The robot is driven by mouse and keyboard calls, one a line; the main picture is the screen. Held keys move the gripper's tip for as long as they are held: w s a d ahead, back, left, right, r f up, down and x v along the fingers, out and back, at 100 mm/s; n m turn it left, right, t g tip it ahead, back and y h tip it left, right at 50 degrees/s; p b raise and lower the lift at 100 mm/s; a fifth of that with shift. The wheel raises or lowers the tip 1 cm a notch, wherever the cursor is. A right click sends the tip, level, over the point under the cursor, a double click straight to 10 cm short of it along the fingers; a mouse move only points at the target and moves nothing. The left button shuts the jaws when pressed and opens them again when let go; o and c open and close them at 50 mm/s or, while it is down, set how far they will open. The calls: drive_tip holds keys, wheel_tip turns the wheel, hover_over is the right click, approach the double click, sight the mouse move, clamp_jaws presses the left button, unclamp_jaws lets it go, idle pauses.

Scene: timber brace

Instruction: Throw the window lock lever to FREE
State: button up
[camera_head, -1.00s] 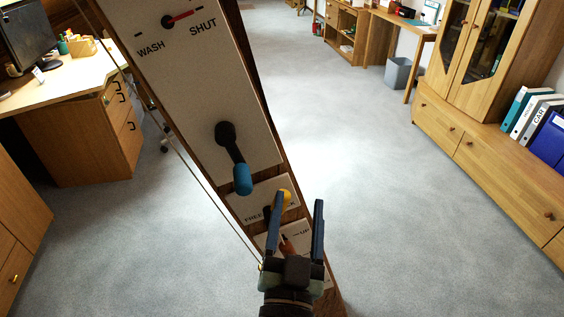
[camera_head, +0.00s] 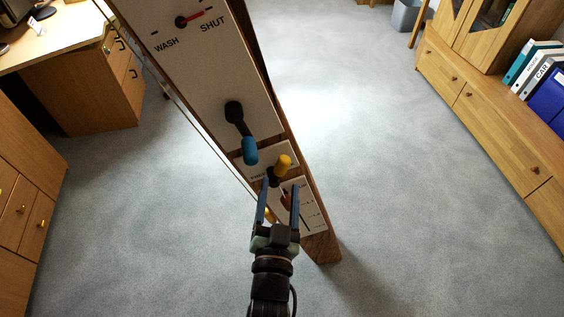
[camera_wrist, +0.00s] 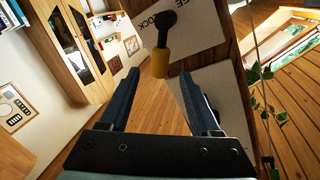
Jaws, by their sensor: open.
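The window lock lever has a yellow grip (camera_head: 283,163) on a dark arm. It is mounted on a small white plate (camera_head: 286,150) marked FREE on its left; LOCK also reads in the wrist view. In the wrist view the yellow grip (camera_wrist: 160,63) hangs from a black pivot, just beyond and between my fingertips as pictured. My gripper (camera_head: 279,188) is open and empty, below the yellow grip in the head view. Its two blue fingers also show in the wrist view (camera_wrist: 158,78). I cannot tell whether a finger touches the lever.
The plates sit on a slanted timber post (camera_head: 323,245). A blue-handled crank (camera_head: 250,150) sticks out just above the lock plate. A lower plate (camera_head: 316,212) is partly behind my gripper. A thin cord runs along the post's left side. Grey floor is clear to the right.

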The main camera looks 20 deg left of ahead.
sight(281, 171)
drive_tip(key=x, duration=0.6)
drive_tip(key=shift+w+a, duration=0.1)
drive_tip(key=shift+w, duration=0.25)
clamp_jaws()
idle(1.1)
